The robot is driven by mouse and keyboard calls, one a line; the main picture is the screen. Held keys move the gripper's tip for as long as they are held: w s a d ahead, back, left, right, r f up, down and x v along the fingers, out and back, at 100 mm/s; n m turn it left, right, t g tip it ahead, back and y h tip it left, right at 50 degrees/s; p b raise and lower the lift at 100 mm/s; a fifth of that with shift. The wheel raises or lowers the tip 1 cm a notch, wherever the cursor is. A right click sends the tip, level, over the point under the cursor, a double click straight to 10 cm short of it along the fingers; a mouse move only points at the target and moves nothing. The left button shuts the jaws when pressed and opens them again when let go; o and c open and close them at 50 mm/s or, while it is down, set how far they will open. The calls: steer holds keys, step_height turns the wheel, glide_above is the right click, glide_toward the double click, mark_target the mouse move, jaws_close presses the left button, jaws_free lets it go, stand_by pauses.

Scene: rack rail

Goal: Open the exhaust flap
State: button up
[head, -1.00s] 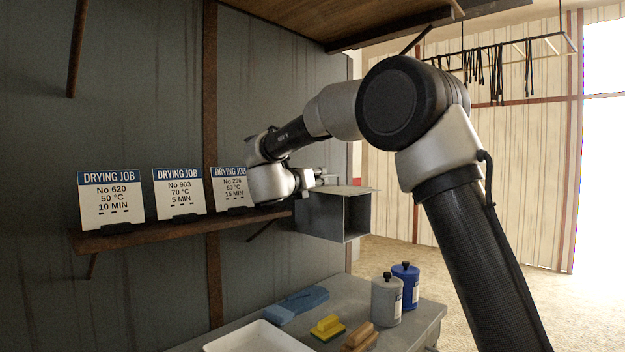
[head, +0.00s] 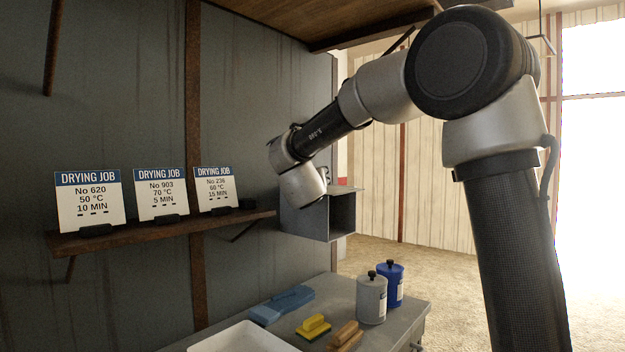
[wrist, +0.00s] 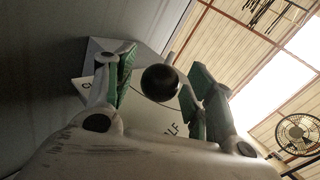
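A grey metal duct box (head: 343,214) with an open end stands out from the wall, right of the shelf, in the head view. My wrist covers part of it, and my gripper is mostly hidden there. In the wrist view, a round black knob (wrist: 160,82) sits in front of a pale plate (wrist: 150,118) with partly hidden lettering. My gripper (wrist: 161,72) is open, with one green-padded finger on each side of the knob. Gaps show between the knob and both fingers. I cannot tell which part is the flap.
A wooden shelf (head: 150,232) holds several drying job cards left of the box. Below is a grey table (head: 345,288) with a white tray (head: 245,337), a grey bottle (head: 371,299), a blue bottle (head: 391,284), a yellow sponge (head: 314,326) and a brush (head: 346,335). Open floor lies right.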

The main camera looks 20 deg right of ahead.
steer(key=v, duration=1.2)
